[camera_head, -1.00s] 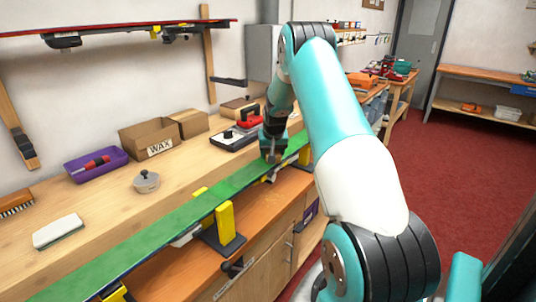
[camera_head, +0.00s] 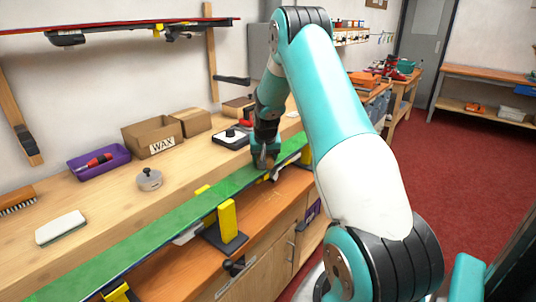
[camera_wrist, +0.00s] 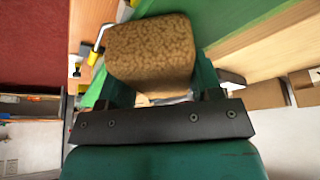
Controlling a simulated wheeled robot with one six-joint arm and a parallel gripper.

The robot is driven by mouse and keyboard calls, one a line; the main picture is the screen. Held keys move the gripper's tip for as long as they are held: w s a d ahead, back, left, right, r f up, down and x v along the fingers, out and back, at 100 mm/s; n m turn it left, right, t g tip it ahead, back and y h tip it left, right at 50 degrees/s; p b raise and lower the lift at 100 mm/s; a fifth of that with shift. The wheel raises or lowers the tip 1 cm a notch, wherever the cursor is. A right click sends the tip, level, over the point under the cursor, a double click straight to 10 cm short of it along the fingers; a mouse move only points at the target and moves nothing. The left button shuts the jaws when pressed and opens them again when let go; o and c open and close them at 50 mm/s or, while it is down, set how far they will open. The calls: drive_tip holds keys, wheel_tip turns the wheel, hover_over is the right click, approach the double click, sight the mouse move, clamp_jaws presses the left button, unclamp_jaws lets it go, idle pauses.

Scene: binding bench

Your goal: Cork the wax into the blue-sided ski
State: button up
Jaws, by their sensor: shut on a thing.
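A long ski (camera_head: 160,218) lies across yellow-padded supports along the bench front. Its upward face is green, and I cannot make out a blue side. My gripper (camera_head: 264,160) is low over the far part of the ski. In the wrist view, my gripper (camera_wrist: 155,82) is shut on a brown speckled cork block (camera_wrist: 150,48). The green ski face (camera_wrist: 212,22) passes behind the cork there. The cork appears at or just above the ski; I cannot tell whether they touch. In the head view, the cork is mostly hidden by my gripper.
A yellow ski support (camera_head: 227,220) rises from the lower orange shelf. On the bench are a white-topped brush (camera_head: 60,228), a grey round-knobbed pot (camera_head: 149,180), a purple tray (camera_head: 98,163), a WAX box (camera_head: 150,136) and a white-and-black pad (camera_head: 230,138). A red ski hangs on the wall.

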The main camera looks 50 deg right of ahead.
sight(216, 192)
drive_tip(key=shift+a+r, duration=0.1)
drive_tip(key=shift+a, duration=2.25)
drive_tip(key=shift+s+a+b, duration=0.15)
drive_tip(key=shift+a+b, duration=0.15)
drive_tip(key=shift+a, duration=2.35)
drive_tip(key=shift+s+a, duration=0.1)
drive_tip(key=shift+a, duration=2.45)
drive_tip(key=shift+s+a+f, duration=0.1)
drive_tip(key=shift+a+f, duration=0.1)
drive_tip(key=shift+a, duration=3.3)
drive_tip(key=shift+r, duration=0.1)
drive_tip(key=shift+d+r+p, duration=0.1)
drive_tip(key=shift+r+p, duration=1.85)
drive_tip(key=shift+r, duration=1.1)
